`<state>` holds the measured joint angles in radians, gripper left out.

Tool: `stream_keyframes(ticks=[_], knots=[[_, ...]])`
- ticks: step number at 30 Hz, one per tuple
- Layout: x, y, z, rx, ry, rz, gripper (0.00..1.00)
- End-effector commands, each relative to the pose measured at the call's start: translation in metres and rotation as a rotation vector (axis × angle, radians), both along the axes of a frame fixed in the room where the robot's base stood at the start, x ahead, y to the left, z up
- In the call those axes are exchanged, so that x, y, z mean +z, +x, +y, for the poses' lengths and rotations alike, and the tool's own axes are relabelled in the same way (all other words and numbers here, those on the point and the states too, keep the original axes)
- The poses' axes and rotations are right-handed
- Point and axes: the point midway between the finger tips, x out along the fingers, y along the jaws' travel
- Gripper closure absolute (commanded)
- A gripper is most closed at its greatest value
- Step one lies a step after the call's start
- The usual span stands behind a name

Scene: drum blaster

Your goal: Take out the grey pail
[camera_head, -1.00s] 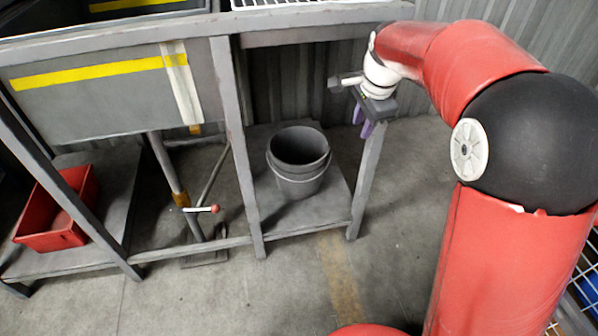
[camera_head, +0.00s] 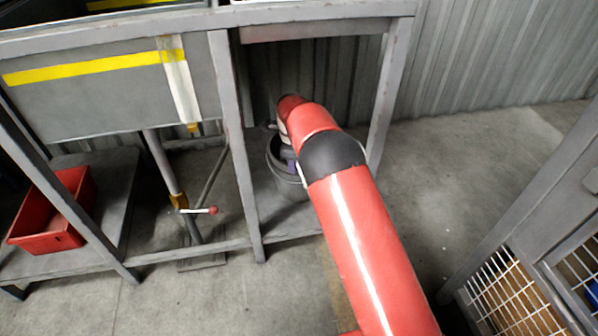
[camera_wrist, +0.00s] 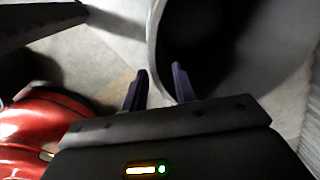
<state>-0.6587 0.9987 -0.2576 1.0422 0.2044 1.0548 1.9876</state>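The grey pail (camera_head: 289,187) stands upright on the lower shelf of the grey metal frame, partly hidden behind my arm. In the wrist view its rim and dark inside (camera_wrist: 225,45) fill the upper right. My gripper (camera_wrist: 158,82) is open, with its two purple fingers apart. The pail's near rim runs close to the gap between the fingertips; I cannot tell whether it touches them. In the head view my gripper is mostly hidden by my wrist, with a bit of purple finger showing at the pail's mouth.
A shelf post (camera_head: 238,150) stands left of the pail and another post (camera_head: 385,90) stands right of it. The top beam (camera_head: 320,12) crosses above. A red bin (camera_head: 50,215) sits on the left shelf. A wire-mesh cage (camera_head: 510,290) is at lower right.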

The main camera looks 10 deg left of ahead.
Motion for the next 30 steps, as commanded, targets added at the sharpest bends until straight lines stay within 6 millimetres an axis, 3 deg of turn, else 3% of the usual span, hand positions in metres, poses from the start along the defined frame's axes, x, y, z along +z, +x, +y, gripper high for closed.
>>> stream_keyframes(ticks=[10,17,23,30], knots=[[-0.046,0.004,-0.002,0.001,0.0,0.0,0.72],[-0.047,0.005,-0.002,0.001,0.0,0.0,0.73],[-0.047,0.005,-0.002,0.001,0.0,0.0,0.99],[-0.047,0.004,-0.002,0.001,0.0,0.0,1.0]])
